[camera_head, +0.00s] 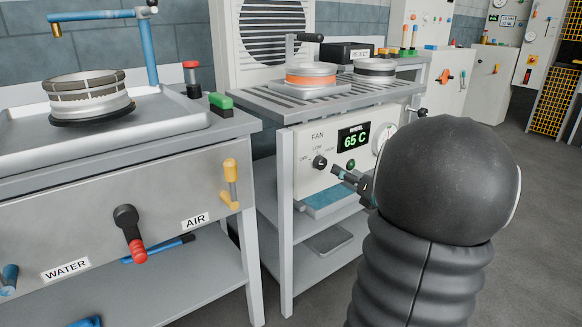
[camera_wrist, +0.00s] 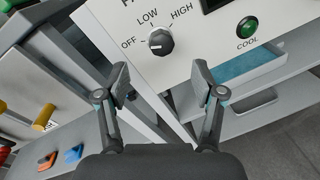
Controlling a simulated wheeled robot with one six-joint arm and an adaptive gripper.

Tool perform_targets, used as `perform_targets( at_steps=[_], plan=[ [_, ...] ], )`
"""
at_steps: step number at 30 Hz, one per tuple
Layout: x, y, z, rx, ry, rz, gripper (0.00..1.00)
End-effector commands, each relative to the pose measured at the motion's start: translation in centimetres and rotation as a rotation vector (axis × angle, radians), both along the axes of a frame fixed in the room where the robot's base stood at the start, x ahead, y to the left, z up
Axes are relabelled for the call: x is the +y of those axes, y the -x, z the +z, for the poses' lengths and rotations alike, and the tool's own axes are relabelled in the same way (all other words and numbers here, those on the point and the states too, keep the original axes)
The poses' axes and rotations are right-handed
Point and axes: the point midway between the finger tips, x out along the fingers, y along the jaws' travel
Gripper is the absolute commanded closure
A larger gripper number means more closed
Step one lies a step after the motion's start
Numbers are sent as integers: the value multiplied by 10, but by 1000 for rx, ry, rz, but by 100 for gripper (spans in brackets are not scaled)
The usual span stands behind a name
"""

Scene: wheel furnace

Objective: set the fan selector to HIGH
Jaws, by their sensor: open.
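The fan selector is a round black knob (camera_head: 320,162) on the white front panel (camera_head: 310,180) under the slatted table. In the wrist view the knob (camera_wrist: 160,42) has OFF at its left, LOW above and HIGH at its upper right. Its pale mark appears to point left, toward OFF. My gripper (camera_wrist: 161,83) is open and empty, its two fingers spread below the knob in the picture and apart from it. In the head view my gripper (camera_head: 345,174) is just right of the knob, partly hidden by my arm.
A green COOL button (camera_wrist: 247,27) is right of the knob, below the 65 C display (camera_head: 354,138). A dial gauge (camera_head: 385,138) sits further right. A blue tray (camera_head: 325,203) is on the shelf below. The WATER and AIR bench (camera_head: 120,190) stands at the left.

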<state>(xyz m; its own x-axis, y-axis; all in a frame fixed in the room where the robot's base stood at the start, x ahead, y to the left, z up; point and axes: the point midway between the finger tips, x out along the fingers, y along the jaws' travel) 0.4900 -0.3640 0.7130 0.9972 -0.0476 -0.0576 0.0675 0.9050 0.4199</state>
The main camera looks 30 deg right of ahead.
Motion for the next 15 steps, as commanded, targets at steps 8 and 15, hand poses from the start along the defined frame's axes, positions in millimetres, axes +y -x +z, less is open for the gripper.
perform_targets(
  at_steps=[8, 15],
  plan=[
    [-14, 28, -22, -57, 186, 126, 32],
    [-10, 4, -22, -61, 194, 136, 32]
  ],
)
